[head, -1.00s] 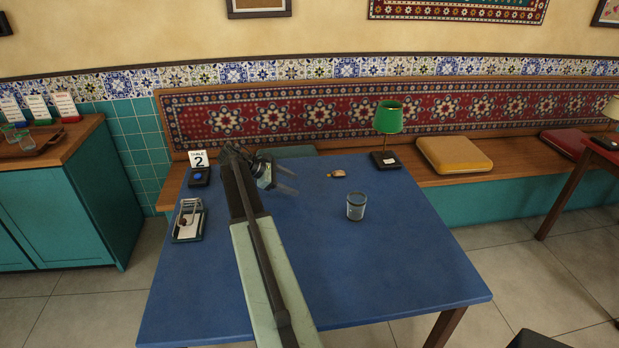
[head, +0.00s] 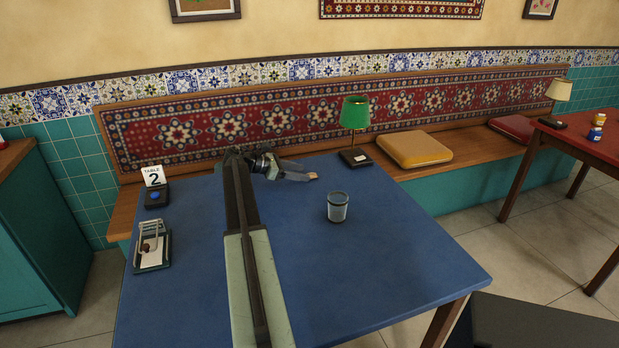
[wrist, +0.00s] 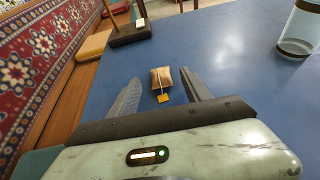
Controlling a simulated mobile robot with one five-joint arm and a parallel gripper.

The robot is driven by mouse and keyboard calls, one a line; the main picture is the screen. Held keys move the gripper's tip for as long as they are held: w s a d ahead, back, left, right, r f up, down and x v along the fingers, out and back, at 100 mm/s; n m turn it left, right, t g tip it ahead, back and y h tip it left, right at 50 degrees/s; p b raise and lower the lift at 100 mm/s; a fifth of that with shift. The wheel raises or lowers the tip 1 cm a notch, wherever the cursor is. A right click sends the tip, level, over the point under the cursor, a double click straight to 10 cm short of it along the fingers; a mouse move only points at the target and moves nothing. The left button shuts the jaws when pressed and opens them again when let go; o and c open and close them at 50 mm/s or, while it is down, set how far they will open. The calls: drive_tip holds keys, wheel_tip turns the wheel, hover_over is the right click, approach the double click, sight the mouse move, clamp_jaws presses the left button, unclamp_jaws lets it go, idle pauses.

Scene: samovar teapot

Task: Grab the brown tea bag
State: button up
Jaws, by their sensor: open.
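The brown tea bag (wrist: 162,77) lies on the blue table (wrist: 215,60), with a string and a yellow tag (wrist: 163,99) pointing toward my gripper. In the wrist view, my gripper (wrist: 160,82) is open, with one finger on each side of the tag and the near end of the bag. I cannot tell exactly how high the fingers are above the table. In the head view, my gripper (head: 308,176) reaches right, and the tea bag (head: 313,176) shows only as a small spot at the fingertips.
A glass (head: 337,207) stands on the table to the right of my gripper. A green lamp (head: 355,125) stands at the back edge. The front right of the table is clear.

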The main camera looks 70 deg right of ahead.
sight(310, 174)
drive_tip(key=x, duration=0.3)
drive_tip(key=shift+b, duration=0.4)
clamp_jaws()
